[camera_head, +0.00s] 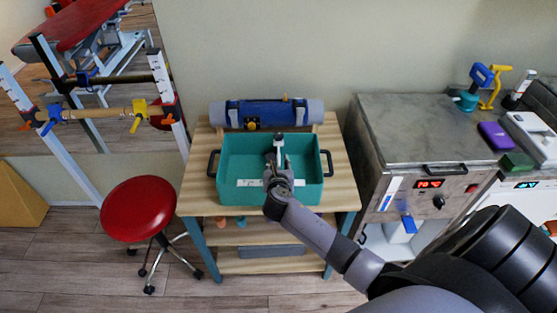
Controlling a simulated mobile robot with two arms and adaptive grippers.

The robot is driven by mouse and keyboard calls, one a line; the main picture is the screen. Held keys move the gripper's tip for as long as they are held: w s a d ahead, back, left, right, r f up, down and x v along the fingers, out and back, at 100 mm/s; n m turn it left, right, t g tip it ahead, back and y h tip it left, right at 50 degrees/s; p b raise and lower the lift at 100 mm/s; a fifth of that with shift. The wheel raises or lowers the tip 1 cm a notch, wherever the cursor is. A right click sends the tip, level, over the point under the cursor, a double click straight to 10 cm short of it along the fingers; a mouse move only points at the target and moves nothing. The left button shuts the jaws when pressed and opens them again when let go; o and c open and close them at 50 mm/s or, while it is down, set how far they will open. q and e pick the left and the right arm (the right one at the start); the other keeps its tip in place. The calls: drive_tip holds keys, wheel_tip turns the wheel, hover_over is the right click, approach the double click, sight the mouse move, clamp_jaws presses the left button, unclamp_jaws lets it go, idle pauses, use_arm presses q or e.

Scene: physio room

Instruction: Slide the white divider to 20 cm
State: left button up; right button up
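A teal open box (231,155) with black side handles stands on a wooden table. A narrow white piece (280,146) with a dark top stands in the box near its back wall, right of the middle; it looks like the divider, mostly hidden by my gripper. A white strip (250,183) with small dark marks runs along the front of the box; its numbers are too small to read. My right gripper (277,161) is over the box at the white piece. Whether its fingers touch or grip it cannot be told. My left gripper is not in view.
The wooden table (194,189) has a blue and grey roll (268,113) behind the box and shelves below. A red stool (138,208) stands at left. A metal cabinet (418,126) with a red display stands close at right, beside my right arm.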

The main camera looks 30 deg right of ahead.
drive_tip(key=shift+x, duration=1.3)
clamp_jaws()
